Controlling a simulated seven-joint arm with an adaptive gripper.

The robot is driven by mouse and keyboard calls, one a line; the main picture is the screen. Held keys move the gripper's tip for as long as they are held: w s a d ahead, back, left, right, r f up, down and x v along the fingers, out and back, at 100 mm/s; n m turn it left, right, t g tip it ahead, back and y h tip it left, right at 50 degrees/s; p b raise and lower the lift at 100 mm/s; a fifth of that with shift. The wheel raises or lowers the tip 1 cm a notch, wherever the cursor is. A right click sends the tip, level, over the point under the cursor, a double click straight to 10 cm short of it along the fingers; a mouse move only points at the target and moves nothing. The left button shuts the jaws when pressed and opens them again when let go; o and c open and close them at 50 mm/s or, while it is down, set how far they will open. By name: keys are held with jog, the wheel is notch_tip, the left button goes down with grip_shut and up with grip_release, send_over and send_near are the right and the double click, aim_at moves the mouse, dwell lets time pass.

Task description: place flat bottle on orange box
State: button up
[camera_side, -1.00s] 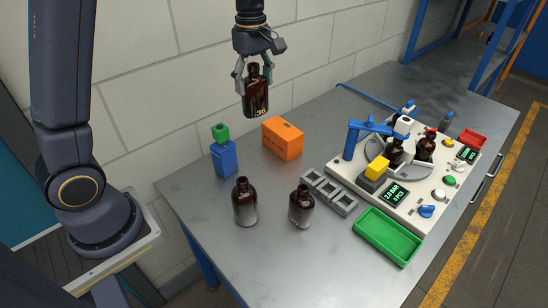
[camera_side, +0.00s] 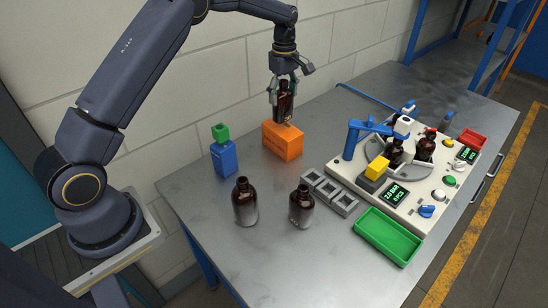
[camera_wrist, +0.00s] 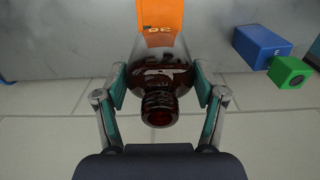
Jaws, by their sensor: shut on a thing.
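My gripper (camera_side: 283,88) is shut on a dark amber bottle (camera_side: 285,103), held upright by its sides. In the side view the bottle is at the orange box (camera_side: 283,142), with its lower end at the box's top face; I cannot tell whether it touches. In the wrist view the bottle (camera_wrist: 160,75) sits between the two fingers, its open neck toward the camera. The orange box (camera_wrist: 161,12) shows beyond it at the top, partly hidden by the bottle.
A blue block (camera_side: 224,158) with a green block (camera_side: 220,133) on top stands left of the box. Two amber bottles (camera_side: 244,202) (camera_side: 301,206), grey holders (camera_side: 330,192), a green tray (camera_side: 388,238) and a white machine (camera_side: 430,190) stand nearby. The left front table is clear.

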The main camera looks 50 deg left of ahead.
aim_at(283, 103)
jog(key=shift+f, duration=1.55)
jog(key=o, duration=1.2)
jog(key=shift+f, duration=0.15)
jog(key=shift+o, duration=0.2)
